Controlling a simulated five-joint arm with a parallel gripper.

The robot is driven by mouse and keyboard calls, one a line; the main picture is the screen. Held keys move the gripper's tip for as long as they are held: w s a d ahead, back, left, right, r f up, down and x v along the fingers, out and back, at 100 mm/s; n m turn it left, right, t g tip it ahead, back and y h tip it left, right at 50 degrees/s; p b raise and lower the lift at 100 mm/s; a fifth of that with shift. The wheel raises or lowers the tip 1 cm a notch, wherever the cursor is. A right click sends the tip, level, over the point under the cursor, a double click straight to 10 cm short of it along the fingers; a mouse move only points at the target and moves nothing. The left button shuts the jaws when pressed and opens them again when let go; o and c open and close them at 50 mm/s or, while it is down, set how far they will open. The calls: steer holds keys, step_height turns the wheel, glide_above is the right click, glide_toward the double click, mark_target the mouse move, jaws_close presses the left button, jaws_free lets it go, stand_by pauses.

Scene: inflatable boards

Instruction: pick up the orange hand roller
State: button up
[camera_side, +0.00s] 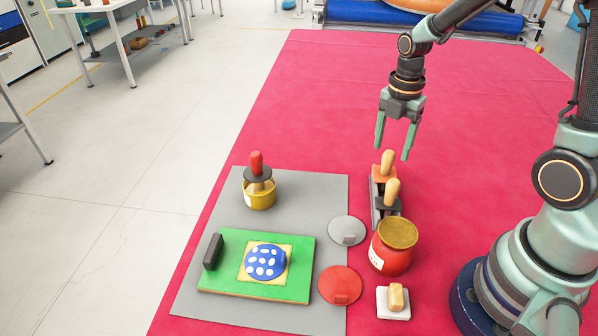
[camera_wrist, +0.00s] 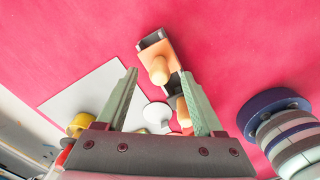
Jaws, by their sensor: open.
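The orange hand roller (camera_side: 380,173) with its pale wooden handle sits at the far end of a dark narrow holder on the pink floor. In the wrist view the orange roller (camera_wrist: 154,54) shows at upper centre, its handle toward the camera. A second, dark tool with a wooden handle (camera_side: 391,191) stands nearer in the same holder. My gripper (camera_side: 393,151) is open and empty, pointing down above and slightly beyond the orange roller, apart from it. In the wrist view my gripper (camera_wrist: 160,74) has its two fingers spread, with the roller showing between and past the tips.
A red tin (camera_side: 390,258) stands close in front of the holder. A grey lid (camera_side: 347,231), a red lid (camera_side: 339,284) and a white block with handle (camera_side: 395,301) lie near. On the grey mat (camera_side: 210,225) are a yellow tin (camera_side: 259,198) and green board (camera_side: 220,272). Pink floor behind is clear.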

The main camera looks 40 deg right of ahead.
mark_target(386, 169)
steer(key=f, duration=0.5)
steer(key=shift+a, duration=0.2)
steer(key=shift+r, duration=0.1)
jaws_close()
